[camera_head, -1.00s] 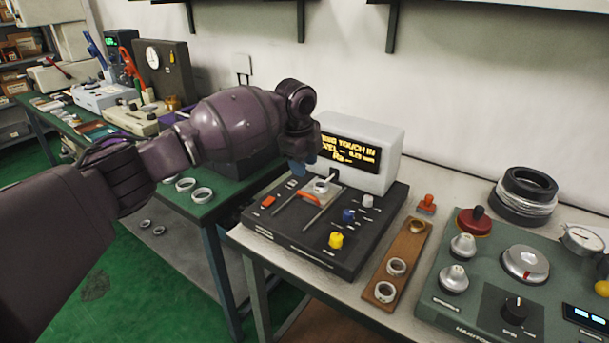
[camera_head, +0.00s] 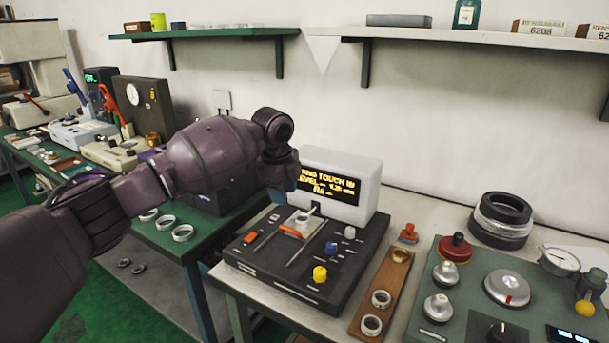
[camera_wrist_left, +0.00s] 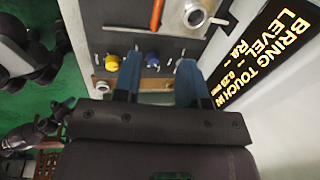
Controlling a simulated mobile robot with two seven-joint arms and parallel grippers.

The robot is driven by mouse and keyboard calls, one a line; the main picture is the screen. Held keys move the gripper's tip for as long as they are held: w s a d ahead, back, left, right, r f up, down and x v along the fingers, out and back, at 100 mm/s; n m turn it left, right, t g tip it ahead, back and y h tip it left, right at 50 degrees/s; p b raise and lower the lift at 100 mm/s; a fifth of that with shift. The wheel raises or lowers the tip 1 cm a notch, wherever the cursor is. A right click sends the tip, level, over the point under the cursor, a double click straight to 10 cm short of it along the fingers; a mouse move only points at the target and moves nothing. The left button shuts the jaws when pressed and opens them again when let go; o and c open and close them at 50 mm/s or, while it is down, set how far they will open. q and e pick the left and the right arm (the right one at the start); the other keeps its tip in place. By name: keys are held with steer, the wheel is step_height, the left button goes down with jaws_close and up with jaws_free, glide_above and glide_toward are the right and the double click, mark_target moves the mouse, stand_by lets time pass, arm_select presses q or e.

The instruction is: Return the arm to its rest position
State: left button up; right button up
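My left arm (camera_head: 215,160) reaches in from the left over the green bench in the head view. Its gripper points down beside the white display box, mostly hidden behind the wrist. In the left wrist view my left gripper (camera_wrist_left: 158,78) has two blue fingers standing apart with nothing between them. Below it is the dark tester base (camera_head: 290,270) with yellow and blue knobs. A bearing ring (camera_wrist_left: 194,14) sits on the tester, clear of the fingers.
The white display box (camera_head: 350,185) stands close to my left wrist. A green control panel (camera_head: 450,310) with knobs is at the right. Loose rings (camera_head: 182,232) lie on the green bench. Shelves (camera_head: 210,33) run along the wall.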

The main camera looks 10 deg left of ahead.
arm_select(q)
steer(key=w+d+r+n+t+h, duration=0.2)
steer(key=d+r+n+t+h, duration=0.35)
steer(key=d+t, duration=0.45)
steer(key=s+a+f+n+y+p, duration=0.1)
steer(key=s+a+f+n, duration=0.4)
steer(key=s+f, duration=0.6)
steer(key=s+a+f+n+y+p, duration=0.1)
steer(key=s+a+f+n+y, duration=0.2)
steer(key=s, duration=1.7)
steer(key=s+a+f+n+g+y+p, duration=0.1)
steer(key=s+a+f+n+y, duration=0.1)
steer(key=s+a+f+n, duration=0.5)
steer(key=s+a+f, duration=0.5)
steer(key=s+f, duration=0.4)
steer(key=f, duration=0.4)
steer(key=shift+s, duration=0.2)
arm_select(e)
steer(key=shift+s+d+r, duration=0.1)
steer(key=shift+d+r, duration=0.05)
steer(key=shift+r, duration=0.5)
steer(key=shift+s+d+r, duration=0.1)
steer(key=shift+r, duration=0.5)
